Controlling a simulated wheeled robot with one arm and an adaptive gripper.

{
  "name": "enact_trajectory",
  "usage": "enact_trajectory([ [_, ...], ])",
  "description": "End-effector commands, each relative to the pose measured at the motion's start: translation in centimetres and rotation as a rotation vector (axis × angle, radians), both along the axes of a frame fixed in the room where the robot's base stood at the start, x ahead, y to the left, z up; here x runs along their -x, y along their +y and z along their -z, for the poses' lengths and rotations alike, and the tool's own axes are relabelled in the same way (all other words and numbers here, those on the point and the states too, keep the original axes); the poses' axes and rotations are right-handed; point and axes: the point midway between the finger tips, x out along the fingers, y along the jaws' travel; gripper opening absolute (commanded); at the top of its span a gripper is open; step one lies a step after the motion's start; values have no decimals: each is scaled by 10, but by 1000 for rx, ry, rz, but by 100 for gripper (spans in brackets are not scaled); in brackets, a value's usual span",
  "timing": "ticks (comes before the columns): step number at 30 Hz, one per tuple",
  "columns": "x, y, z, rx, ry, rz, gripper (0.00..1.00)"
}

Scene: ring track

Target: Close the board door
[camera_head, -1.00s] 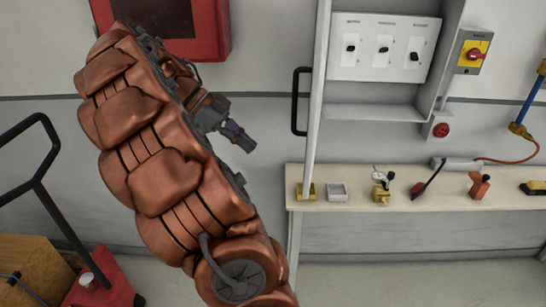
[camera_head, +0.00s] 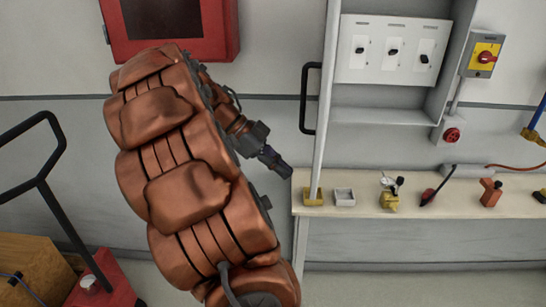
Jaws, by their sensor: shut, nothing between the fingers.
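The grey electrical board (camera_head: 385,118) is on the wall at the upper right, with its inside and a white panel of several switches (camera_head: 394,51) exposed. Its door (camera_head: 327,100) stands open and shows nearly edge-on at the board's left. A black bar handle (camera_head: 309,98) is on the door's left side. My gripper (camera_head: 283,168) is at the end of my copper-coloured arm, to the left of the door and below the handle in the picture. It is shut and empty, apart from the handle.
A narrow shelf (camera_head: 412,207) below the board carries a yellow block (camera_head: 313,197), a white tray (camera_head: 344,197) and several small items. A red cabinet (camera_head: 213,30) hangs at the upper left. A red-based cart with a black handle (camera_head: 50,180) stands at the lower left.

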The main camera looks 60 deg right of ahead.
Motion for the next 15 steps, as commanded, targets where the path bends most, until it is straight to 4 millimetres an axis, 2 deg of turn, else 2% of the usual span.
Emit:
enact_trajectory([
  [6,23,-4,-1,-2,-1,1,0],
  [15,41,-9,2,-1,0,1,0],
])
